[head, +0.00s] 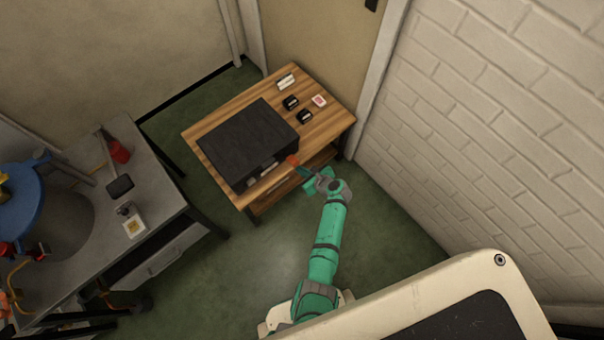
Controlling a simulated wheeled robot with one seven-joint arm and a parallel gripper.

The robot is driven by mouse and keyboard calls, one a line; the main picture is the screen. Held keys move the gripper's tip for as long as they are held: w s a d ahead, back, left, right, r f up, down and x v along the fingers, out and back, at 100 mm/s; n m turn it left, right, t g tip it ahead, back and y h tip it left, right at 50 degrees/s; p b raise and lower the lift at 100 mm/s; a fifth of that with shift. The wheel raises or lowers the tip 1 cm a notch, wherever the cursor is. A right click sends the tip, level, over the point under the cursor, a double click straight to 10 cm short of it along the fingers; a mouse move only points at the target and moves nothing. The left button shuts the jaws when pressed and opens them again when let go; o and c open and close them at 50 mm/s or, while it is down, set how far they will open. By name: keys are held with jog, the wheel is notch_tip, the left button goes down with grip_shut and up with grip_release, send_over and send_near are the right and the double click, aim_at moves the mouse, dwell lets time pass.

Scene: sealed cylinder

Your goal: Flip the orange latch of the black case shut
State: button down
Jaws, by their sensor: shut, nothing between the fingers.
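The black case (246,138) lies with its lid down on a wooden table. The orange latch (292,160) is a small patch at the right end of the case's front side. Its exact angle is too small to tell. My gripper (303,172) is at the end of my green arm, just right of and below the latch, beside the table's front edge. Its fingers are shut and empty. I cannot tell whether they touch the latch.
On the wooden table (334,122) behind the case are small black items (291,102), a red-and-white item (319,100) and a white item (286,82). A grey workbench (168,197) stands at left. A white brick wall (490,130) is at right. Green floor is clear between.

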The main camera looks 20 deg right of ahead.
jog(key=shift+a+r, duration=0.15)
jog(key=shift+r, duration=0.1)
jog(key=shift+r, duration=0.15)
jog(key=shift+r+g, duration=0.25)
jog(key=shift+g, duration=0.25)
